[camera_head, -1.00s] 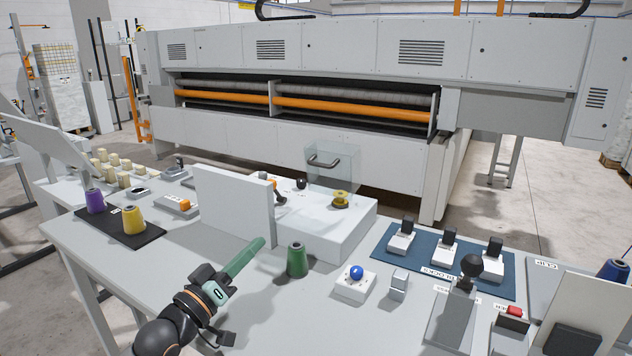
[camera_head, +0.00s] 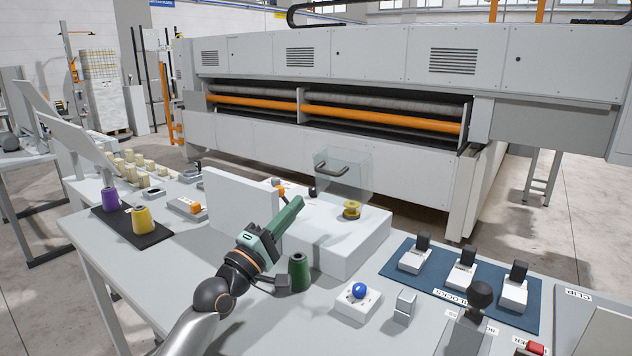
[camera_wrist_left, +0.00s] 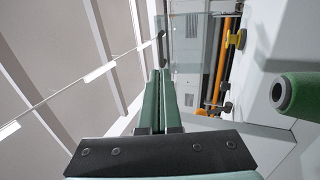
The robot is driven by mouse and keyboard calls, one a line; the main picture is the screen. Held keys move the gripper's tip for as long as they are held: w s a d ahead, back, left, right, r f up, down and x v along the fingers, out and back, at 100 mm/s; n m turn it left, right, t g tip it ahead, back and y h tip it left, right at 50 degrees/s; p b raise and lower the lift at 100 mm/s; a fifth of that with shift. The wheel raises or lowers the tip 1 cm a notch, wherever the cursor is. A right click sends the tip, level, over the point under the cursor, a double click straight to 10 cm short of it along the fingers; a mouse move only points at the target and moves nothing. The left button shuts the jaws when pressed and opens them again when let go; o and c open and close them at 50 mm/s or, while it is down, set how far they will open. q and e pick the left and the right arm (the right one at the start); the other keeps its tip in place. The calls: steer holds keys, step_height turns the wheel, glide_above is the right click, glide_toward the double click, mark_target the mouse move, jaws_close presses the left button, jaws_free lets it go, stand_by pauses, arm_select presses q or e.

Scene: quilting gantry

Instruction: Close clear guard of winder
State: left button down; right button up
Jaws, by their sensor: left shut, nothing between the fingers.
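The winder is a white box (camera_head: 335,248) on the table with a yellow bobbin (camera_head: 351,210) on top. Its clear guard (camera_head: 350,177) stands raised above the back of the box, with a dark handle (camera_head: 331,166) on it. In the left wrist view the guard (camera_wrist_left: 190,52) shows beyond the fingertips, with its handle at its left edge. My left gripper (camera_head: 295,206) is shut and empty, in front of and left of the guard, apart from it. The shut fingers also show in the left wrist view (camera_wrist_left: 159,85). My right gripper is not in view.
A white upright panel (camera_head: 240,200) stands left of the winder. A green spool (camera_head: 299,272) stands close below my left gripper. A blue-knobbed block (camera_head: 358,301) and a blue mat (camera_head: 450,275) with several switches lie to the right. The large quilting machine (camera_head: 330,120) stands behind.

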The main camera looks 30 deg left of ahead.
mark_target(324, 173)
arm_select(q)
steer(key=x, duration=0.8)
